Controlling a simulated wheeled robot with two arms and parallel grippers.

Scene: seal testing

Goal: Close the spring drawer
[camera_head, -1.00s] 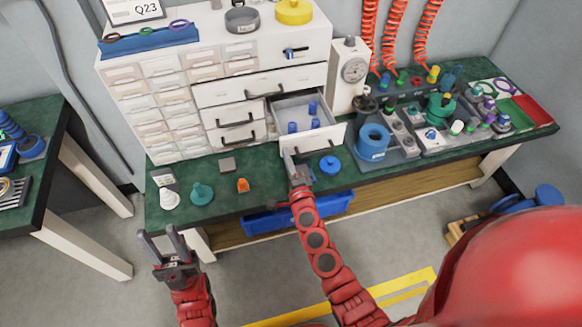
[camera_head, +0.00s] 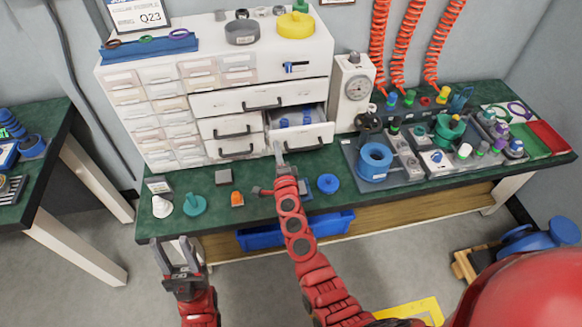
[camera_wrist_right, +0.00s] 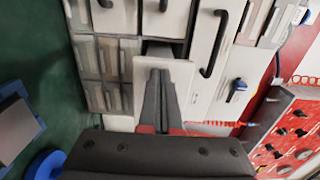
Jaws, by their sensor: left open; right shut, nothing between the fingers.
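The spring drawer (camera_head: 303,138) in the white cabinet is partly open, with several blue parts inside it. It also shows in the right wrist view (camera_wrist_right: 178,70), in front of the gripper. My right gripper (camera_head: 280,150) is shut and empty. Its fingertips are at the left part of the drawer's front face, touching it or very close. In the right wrist view the shut fingers (camera_wrist_right: 156,85) point at that face. My left gripper (camera_head: 177,252) is open and empty, in front of the bench at the lower left, away from the cabinet.
The green bench (camera_head: 255,212) carries a blue knob (camera_head: 328,183), an orange piece (camera_head: 237,198), a teal part (camera_head: 194,204) and a white cone (camera_head: 164,206) near its front edge. A white gauge box (camera_head: 351,95) stands right of the drawer. A blue bin (camera_head: 300,230) hangs below.

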